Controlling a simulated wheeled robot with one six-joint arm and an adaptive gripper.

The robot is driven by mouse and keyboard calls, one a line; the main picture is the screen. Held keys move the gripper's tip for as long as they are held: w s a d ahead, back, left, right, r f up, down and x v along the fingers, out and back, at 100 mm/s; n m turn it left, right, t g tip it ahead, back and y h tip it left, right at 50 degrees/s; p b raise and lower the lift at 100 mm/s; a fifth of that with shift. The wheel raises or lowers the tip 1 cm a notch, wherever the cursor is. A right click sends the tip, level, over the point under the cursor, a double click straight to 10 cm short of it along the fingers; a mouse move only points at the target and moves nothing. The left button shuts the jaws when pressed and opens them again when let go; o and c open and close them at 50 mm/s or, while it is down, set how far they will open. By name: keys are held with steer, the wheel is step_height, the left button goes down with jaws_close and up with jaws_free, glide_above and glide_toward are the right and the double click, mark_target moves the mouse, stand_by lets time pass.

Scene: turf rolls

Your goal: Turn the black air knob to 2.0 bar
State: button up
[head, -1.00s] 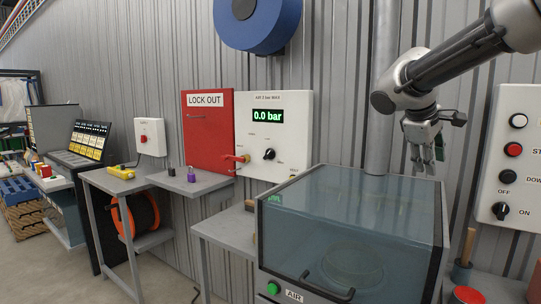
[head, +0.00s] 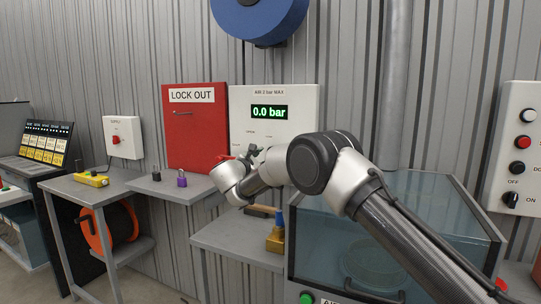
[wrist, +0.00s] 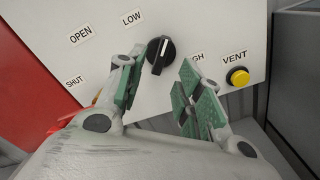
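The black air knob (wrist: 159,55) is on the white air panel (wrist: 215,25), with a white pointer line on it. Labels LOW, a partly covered one ending in GH, OPEN, SHUT and VENT surround it. My gripper (wrist: 160,85) is open, its green-padded fingers pointing at the panel, one on each side of the knob's lower part in the picture; I cannot tell if they touch it. The display (head: 269,112) reads 0.0 bar.
A yellow button (wrist: 237,76) sits by VENT. A red handle (head: 222,158) is at the panel's lower left. The red LOCK OUT box (head: 196,130) adjoins the panel. A glass-sided cabinet (head: 440,205) stands to the right. A bench (head: 235,236) below holds tools.

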steer(key=x, duration=0.7)
steer(key=shift+d, duration=0.1)
jaws_close()
